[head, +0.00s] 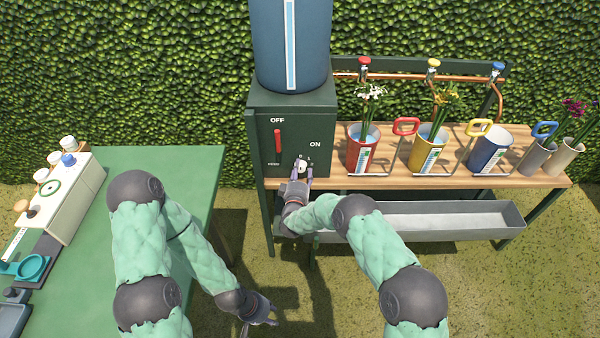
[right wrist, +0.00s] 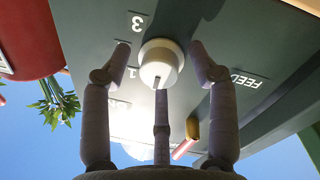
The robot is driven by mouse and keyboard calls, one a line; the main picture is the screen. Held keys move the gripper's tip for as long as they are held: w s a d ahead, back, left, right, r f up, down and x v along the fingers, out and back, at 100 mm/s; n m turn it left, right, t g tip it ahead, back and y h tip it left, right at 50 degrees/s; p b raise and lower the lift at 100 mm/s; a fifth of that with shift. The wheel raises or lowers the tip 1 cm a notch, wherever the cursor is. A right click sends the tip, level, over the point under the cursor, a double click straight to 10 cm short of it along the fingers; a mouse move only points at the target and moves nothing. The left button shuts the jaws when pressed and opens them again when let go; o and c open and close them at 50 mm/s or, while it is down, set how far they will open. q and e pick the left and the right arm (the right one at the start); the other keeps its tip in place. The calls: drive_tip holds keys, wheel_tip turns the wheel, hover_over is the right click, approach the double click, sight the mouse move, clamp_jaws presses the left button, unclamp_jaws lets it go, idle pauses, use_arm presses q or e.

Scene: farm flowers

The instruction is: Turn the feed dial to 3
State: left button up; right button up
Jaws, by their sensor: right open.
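The white feed dial (right wrist: 161,62) is on the dark green control panel (head: 264,150). It also shows in the head view (head: 301,164). The wrist view is upside down, with "3" and "1" left of the dial and "FEED" to its right. A dark mark on the dial sits at its lower edge there, away from the 3. My right gripper (right wrist: 160,50) is open, with a finger on either side of the dial and gaps between them and it. A third finger is below the dial. My left gripper (head: 262,321) hangs low, empty and open, away from the panel.
A red lever (head: 278,140) is on the panel above left of the dial, between OFF and ON. Flower buckets (head: 362,148) stand on the wooden bench to the right. A grey trough (head: 430,217) is below. A green table (head: 190,165) is at left.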

drive_tip(key=c, duration=1.1)
drive_tip(key=shift+c, duration=0.2)
drive_tip(key=m, duration=0.5)
drive_tip(key=shift+d+r+m+g, duration=0.1)
drive_tip(key=shift+r+m+g, duration=0.05)
drive_tip(key=shift+m+g, duration=0.15)
drive_tip(key=m+y, duration=0.1)
drive_tip(key=m, duration=0.4)
drive_tip(key=shift+m, duration=0.4)
drive_tip(key=m, duration=0.3)
drive_tip(key=shift+d+g+y, duration=0.1)
drive_tip(key=shift+g+y, duration=0.2)
drive_tip(key=m, duration=0.3)
drive_tip(key=shift+m, duration=0.3)
drive_tip(key=m+y, duration=0.1)
drive_tip(key=m, duration=0.2)
drive_tip(key=shift+m, duration=1.9)
drive_tip(key=shift+y, duration=0.3)
